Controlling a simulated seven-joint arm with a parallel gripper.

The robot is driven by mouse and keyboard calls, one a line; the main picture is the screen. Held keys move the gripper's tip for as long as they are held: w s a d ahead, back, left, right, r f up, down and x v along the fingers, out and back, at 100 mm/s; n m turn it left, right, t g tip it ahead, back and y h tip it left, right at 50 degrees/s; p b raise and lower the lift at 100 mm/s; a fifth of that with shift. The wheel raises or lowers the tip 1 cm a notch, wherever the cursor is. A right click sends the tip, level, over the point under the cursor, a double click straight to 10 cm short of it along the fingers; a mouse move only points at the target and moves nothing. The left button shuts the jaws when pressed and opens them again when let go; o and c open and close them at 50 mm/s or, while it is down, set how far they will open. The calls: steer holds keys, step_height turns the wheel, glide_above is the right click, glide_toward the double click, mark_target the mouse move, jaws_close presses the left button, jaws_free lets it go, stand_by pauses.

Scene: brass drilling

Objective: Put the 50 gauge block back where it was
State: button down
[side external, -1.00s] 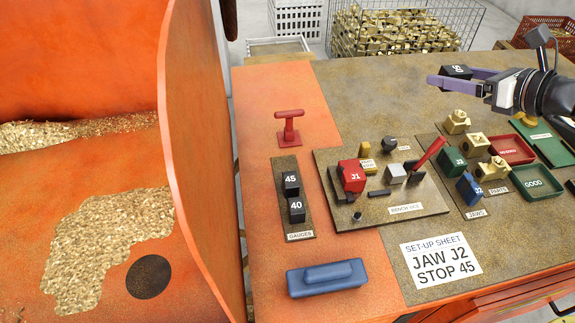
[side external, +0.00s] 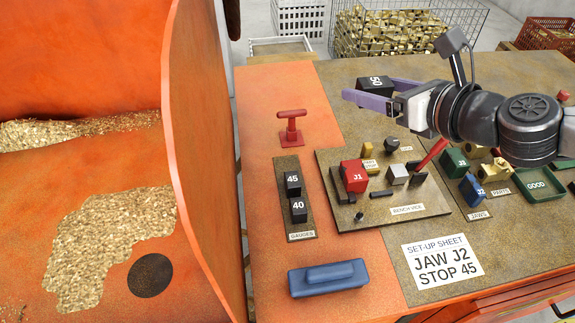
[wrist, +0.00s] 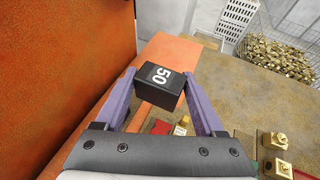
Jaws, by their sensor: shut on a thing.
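My gripper (side external: 366,93) is shut on the black 50 gauge block (side external: 376,84), holding it up in the air behind the bench vice. In the wrist view the block (wrist: 157,90) sits between the two purple fingers, its white "50" facing up and turned sideways. The gauges strip (side external: 294,225) stands at the left of the bench. It carries the 45 block (side external: 293,184) and, in front of it, the 40 block (side external: 299,210). The strip's rear part, behind the 45 block, is bare.
A red T-handle (side external: 291,127) stands just behind the strip. The bench vice with the red J1 jaw (side external: 354,176) is right of it. A blue handled block (side external: 328,278) lies in front. A set-up sheet (side external: 442,262) reads JAW J2, STOP 45.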

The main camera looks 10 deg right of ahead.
steer(key=shift+s+a+r, duration=0.25)
steer(key=shift+s+a, duration=0.1)
steer(key=shift+a, duration=0.3)
steer(key=shift+s+a+r, duration=0.25)
steer(key=shift+s+a, duration=0.05)
steer(key=shift+a, duration=0.3)
glide_above(287, 167)
steer(key=f, duration=1.9)
steer(key=shift+s+d+f, duration=0.25)
steer(key=shift+s+d, duration=0.1)
steer(key=shift+s, duration=0.05)
steer(key=shift+w+a+f, duration=0.35)
steer(key=shift+w+f, duration=0.1)
steer(key=shift+f, duration=1.7)
steer(key=shift+f, duration=0.35)
